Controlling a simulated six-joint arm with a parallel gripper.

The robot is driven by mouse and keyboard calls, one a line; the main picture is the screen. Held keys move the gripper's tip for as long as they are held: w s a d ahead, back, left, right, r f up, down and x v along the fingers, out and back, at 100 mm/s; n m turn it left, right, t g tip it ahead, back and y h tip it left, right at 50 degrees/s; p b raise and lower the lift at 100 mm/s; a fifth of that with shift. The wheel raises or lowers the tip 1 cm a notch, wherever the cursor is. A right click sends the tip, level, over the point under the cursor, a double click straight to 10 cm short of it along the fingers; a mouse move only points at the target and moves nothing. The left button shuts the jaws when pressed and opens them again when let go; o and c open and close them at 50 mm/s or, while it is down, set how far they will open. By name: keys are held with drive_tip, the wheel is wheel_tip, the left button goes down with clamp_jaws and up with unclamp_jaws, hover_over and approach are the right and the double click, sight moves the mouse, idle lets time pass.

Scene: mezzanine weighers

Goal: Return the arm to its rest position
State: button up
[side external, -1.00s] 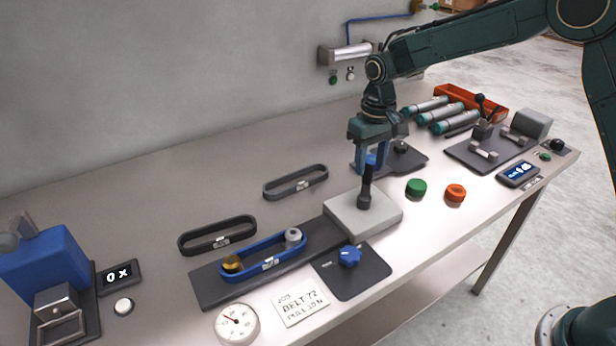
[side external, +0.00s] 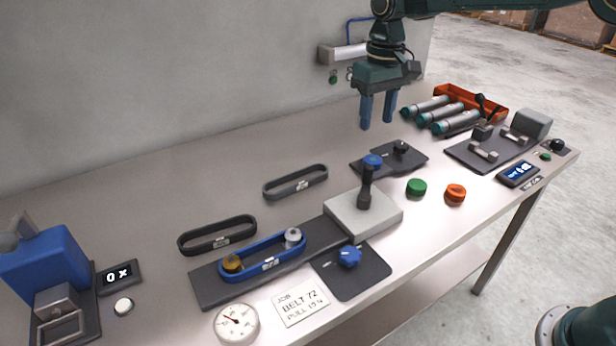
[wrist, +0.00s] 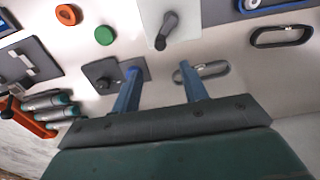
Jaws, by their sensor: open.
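My gripper (side external: 377,112) hangs above the back part of the bench with its two blue fingers apart and nothing between them. In the wrist view its fingers (wrist: 160,78) point toward the bench top. Below and in front of it a black lever (side external: 366,190) stands up from a grey block (side external: 384,217), and the gripper is clear of it. A blue belt (side external: 268,262) loops around a brass-coloured pulley (side external: 232,263) and a silver pulley (side external: 292,236) on a dark plate.
Two dark belts (side external: 217,235) (side external: 295,182) lie on the bench. A dark plate with a blue knob (side external: 372,161) sits below the gripper. Green (side external: 416,186) and orange (side external: 455,192) buttons, grey rollers (side external: 450,122) and an orange tray (side external: 497,112) are to the right. The air around the gripper is clear.

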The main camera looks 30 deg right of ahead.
drive_tip(key=s+d+r+t, duration=0.15)
drive_tip(key=s+r, duration=0.25)
drive_tip(key=s, duration=0.4)
drive_tip(key=s+d+r+t, duration=0.15)
drive_tip(key=s+r, duration=0.25)
drive_tip(key=s, duration=0.5)
drive_tip(key=s+d+f+t, duration=0.1)
drive_tip(key=s+f, duration=0.3)
drive_tip(key=s, duration=1.1)
drive_tip(key=shift+d+t, duration=0.35)
drive_tip(key=shift+t, duration=0.45)
idle(0.4)
